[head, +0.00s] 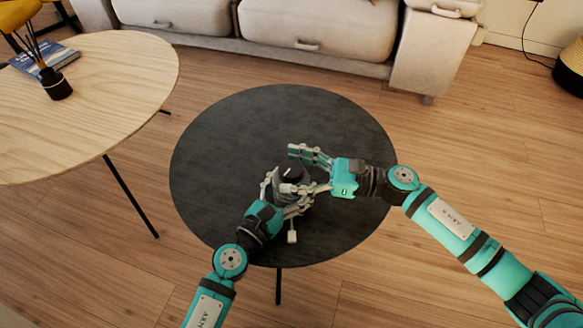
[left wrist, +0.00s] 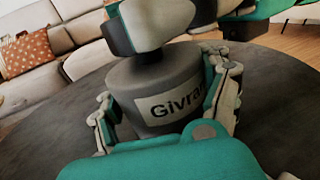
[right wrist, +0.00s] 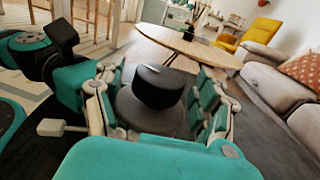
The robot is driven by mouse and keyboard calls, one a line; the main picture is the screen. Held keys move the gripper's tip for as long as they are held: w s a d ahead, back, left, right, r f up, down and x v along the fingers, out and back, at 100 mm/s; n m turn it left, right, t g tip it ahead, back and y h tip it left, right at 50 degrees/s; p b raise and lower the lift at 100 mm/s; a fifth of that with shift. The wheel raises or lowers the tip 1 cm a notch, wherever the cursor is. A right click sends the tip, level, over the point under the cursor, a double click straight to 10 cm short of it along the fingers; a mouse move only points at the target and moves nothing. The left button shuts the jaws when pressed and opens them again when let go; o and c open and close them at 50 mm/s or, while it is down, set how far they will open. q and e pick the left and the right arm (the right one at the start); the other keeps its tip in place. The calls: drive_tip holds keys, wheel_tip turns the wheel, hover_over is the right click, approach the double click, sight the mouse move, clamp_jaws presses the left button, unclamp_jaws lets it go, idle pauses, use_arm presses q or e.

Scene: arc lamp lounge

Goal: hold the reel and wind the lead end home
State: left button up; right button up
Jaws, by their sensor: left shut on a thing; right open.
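The reel is a grey drum with a "Givra…" label, partly hidden by fingers, in the left wrist view (left wrist: 155,85). It stands upright on the dark round table (head: 225,130). My left gripper (head: 284,192) is shut around its sides. A black knob (right wrist: 158,87) tops the reel; it also shows in the head view (head: 291,172). My right gripper (head: 305,168) is open, its fingers on either side of the knob; I cannot tell whether they touch it. The lead's white plug end (head: 292,237) sticks out on the near side, also left in the right wrist view (right wrist: 52,128).
A pale wooden table (head: 110,75) at left holds a dark reed diffuser (head: 56,84) and a book (head: 42,58). A light sofa (head: 330,30) stands behind. The dark table's left and back parts are clear.

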drive_tip(key=shift+a, duration=0.35)
drive_tip(key=c, duration=1.2)
drive_tip(key=shift+f+m+t, duration=0.1)
drive_tip(key=shift+m+t, duration=0.2)
drive_tip(key=shift+t, duration=0.1)
